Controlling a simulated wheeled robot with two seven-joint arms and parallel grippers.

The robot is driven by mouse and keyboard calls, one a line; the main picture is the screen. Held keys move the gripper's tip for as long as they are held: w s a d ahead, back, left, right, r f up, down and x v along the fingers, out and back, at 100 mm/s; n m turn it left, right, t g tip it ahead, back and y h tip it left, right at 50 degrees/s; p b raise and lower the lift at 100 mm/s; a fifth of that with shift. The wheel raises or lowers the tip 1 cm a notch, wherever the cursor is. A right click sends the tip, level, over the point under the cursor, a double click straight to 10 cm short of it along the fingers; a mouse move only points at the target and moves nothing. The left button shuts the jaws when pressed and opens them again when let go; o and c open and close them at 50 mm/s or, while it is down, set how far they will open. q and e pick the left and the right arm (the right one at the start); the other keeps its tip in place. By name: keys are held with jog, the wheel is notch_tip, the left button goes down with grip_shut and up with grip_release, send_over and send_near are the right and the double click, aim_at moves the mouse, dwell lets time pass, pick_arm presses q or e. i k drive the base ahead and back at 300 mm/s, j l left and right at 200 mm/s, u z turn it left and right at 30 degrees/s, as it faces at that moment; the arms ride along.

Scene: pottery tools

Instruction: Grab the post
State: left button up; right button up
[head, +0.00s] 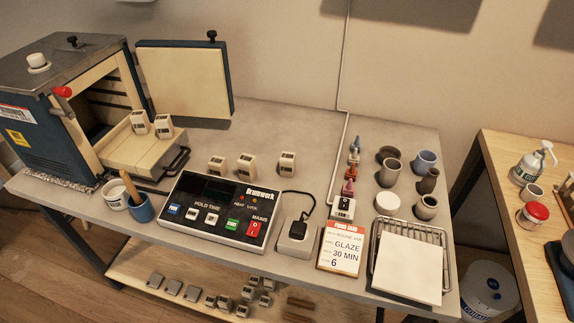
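Several small cream blocks with dark marked faces look like posts; I cannot tell which one the task means. Two posts (140,122) stand on the pulled-out kiln shelf (140,153) at left. Three more stand in a row on the table behind the control box: a left one (217,166), a middle one (246,167) and a right one (287,164). A similar white and black block (344,208) stands behind the glaze card. Other small blocks (247,293) lie on the lower shelf. Neither of my grippers is in view.
The blue kiln (45,140) is open, its door (185,80) swung out. The control box (222,212), glaze card (340,246), wire rack with a white board (408,268), and several pots (390,172) occupy the table. Bare tabletop lies behind the post row.

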aim_at(287, 160)
jog(key=j+z, duration=0.1)
jog(key=z, duration=0.45)
jog(key=j+z, duration=0.35)
jog(key=j, duration=0.15)
jog(key=k+j+z, duration=0.1)
jog(key=j+z, duration=0.25)
jog(key=j, duration=0.15)
jog(key=k+j, duration=0.1)
jog(key=j, duration=0.6)
jog(key=k+j+z, duration=0.1)
jog(key=j, duration=0.25)
jog(key=k+j, duration=0.15)
jog(key=j, duration=0.2)
